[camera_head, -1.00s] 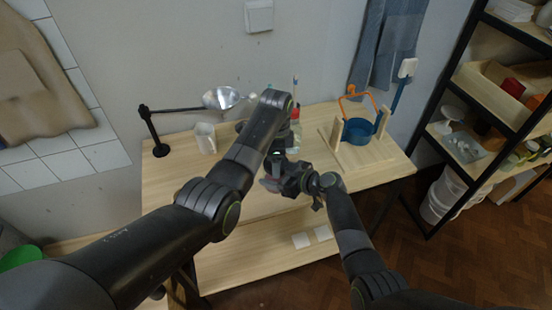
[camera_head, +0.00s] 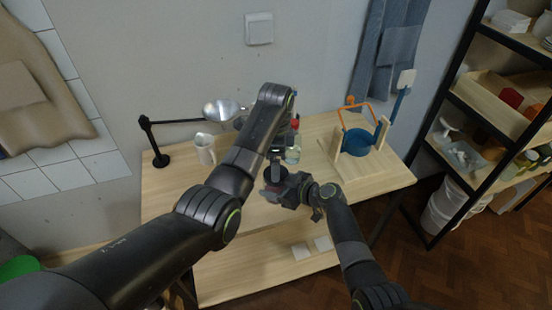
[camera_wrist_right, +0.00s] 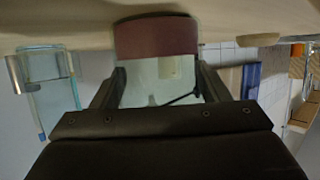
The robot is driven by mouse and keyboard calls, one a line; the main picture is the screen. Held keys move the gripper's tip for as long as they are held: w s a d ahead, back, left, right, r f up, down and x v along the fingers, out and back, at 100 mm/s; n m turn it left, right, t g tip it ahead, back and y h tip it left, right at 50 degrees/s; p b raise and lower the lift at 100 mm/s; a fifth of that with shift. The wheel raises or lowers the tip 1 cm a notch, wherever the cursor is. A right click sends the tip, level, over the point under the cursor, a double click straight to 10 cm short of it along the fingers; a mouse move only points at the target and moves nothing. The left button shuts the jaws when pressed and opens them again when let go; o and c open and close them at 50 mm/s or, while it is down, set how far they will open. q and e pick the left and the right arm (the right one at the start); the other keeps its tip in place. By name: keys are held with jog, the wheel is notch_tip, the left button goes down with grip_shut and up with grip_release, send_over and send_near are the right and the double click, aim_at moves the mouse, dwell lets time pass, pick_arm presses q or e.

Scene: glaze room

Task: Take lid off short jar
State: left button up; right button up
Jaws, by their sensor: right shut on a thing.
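My right gripper (camera_head: 272,189) is shut on a dark red, round-sided thing that looks like the short jar (camera_wrist_right: 155,38). The jar sits between the two fingertips in the right wrist view, and a little dark red shows in the head view. My left gripper (camera_head: 276,165) points down just above it, mostly hidden by its own arm. I cannot tell whether the left jaws are open or touch the lid. The lid cannot be made out clearly from the jar.
On the wooden table (camera_head: 175,205), a white jug (camera_head: 205,149) and a black-armed lamp (camera_head: 160,160) stand at the back left. A bottle (camera_head: 293,150) is close behind the grippers.

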aim_at(276, 186)
pick_arm(q)
jog(key=m, duration=0.1)
jog(key=r+m, duration=0.1)
jog(key=m, duration=0.3)
jog(key=shift+w+r, duration=0.1)
jog(key=shift+r, duration=0.3)
jog(key=m, duration=0.2)
jog(key=r+m, duration=0.1)
jog(key=m, duration=0.1)
jog(key=shift+r+m, duration=0.2)
jog(key=shift+m, duration=0.1)
jog(key=shift+f, duration=3.95)
jog(key=shift+c, duration=0.3)
jog(key=c, duration=0.9)
jog(key=n, duration=0.5)
jog(key=shift+n, duration=0.3)
jog(key=shift+c, duration=0.3)
jog(key=n, duration=0.4)
